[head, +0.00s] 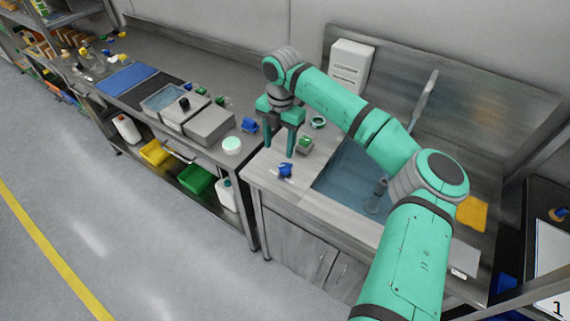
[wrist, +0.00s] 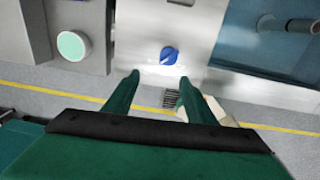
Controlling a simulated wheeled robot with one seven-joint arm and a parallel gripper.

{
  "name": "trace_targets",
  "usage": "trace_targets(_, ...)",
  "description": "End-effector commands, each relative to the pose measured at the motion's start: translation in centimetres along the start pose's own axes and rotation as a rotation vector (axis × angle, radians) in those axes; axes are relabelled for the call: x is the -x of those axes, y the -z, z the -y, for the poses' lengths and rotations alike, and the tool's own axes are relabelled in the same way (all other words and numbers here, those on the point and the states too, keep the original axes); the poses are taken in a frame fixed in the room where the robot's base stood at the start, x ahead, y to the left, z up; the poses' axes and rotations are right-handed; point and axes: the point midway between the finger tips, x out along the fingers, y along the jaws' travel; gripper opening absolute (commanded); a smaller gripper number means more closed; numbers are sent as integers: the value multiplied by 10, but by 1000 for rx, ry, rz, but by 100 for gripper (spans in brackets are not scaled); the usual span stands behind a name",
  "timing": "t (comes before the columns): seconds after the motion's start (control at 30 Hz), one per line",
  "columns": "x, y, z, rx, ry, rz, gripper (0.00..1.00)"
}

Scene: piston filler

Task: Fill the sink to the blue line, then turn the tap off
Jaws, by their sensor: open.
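The sink (head: 335,184) is a steel basin with a bluish inside, partly behind my arm in the head view. Its corner also shows at upper right in the wrist view (wrist: 235,40). I cannot make out a blue line or the water level. A tall grey piece (head: 425,97) behind the sink looks like the tap's spout. A blue knob (head: 286,170) is on the counter left of the sink; it also shows in the wrist view (wrist: 169,55). A green knob (head: 305,144) is behind it. My gripper (head: 279,153) is open and empty, near the blue knob and apart from it.
A grey cylinder (head: 377,197) stands in the sink area, close to my arm. A yellow cloth (head: 472,213) lies right of the sink. A white dispenser (head: 350,66) is on the back wall. A neighbouring bench at left holds a white-green round tub (head: 231,145) and grey boxes (head: 209,125).

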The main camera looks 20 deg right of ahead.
Motion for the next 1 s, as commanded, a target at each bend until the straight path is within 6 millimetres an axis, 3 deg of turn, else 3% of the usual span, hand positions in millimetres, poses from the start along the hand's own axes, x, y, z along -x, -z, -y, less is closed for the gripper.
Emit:
trace_targets(0.1, 6, -14, 12, -30, 32, 34, 50)
trace_targets(0.23, -1, -16, 15, -36, 37, 36, 50)
trace_targets(0.7, -78, -17, 17, -35, 34, 33, 50)
trace_targets(1.0, -100, -19, 18, -35, 33, 35, 50)
